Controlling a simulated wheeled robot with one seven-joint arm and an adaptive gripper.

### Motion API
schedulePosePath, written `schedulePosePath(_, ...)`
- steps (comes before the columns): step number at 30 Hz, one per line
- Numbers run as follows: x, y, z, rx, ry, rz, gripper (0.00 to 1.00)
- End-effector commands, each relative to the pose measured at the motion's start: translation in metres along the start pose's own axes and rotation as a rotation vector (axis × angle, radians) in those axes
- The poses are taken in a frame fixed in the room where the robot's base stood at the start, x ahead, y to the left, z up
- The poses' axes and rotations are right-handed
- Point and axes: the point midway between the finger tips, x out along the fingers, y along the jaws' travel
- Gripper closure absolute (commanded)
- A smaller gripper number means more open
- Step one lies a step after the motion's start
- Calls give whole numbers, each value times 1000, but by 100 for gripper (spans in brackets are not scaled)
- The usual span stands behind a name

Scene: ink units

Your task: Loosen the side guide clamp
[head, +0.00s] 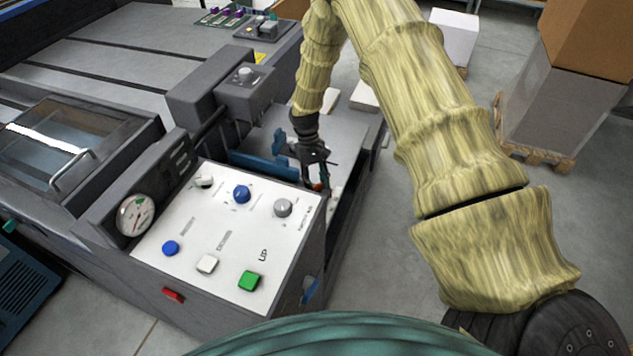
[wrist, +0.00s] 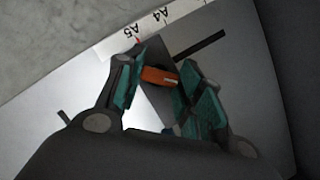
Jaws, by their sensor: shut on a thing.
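In the wrist view, my gripper (wrist: 160,80) is shut on an orange clamp lever (wrist: 158,75), which sits between its two teal finger pads. The lever lies over a dark bar, with a white scale strip (wrist: 150,28) marked A4 and A5 just beyond it. In the head view, my gripper (head: 318,178) is low over the grey feed tray, beside the blue side guide (head: 265,165). My fingers hide most of the lever there, and how far it is turned cannot be told.
A white control panel (head: 215,255) with knobs, buttons and a gauge (head: 135,215) stands in front of the tray. A grey block with a knob (head: 245,88) rises at the left. Boxes on a pallet (head: 535,150) stand at the right, with open floor between.

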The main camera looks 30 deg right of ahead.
Motion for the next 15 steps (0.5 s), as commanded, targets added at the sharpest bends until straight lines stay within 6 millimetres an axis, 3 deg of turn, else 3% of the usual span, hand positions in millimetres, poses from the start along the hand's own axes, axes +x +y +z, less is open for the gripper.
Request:
schedulePosePath(13,-1,0,-1,-9,2,4,87)
schedulePosePath(14,-1,0,-1,-9,2,4,58)
schedulePosePath(15,-1,0,0,-9,2,4,51)
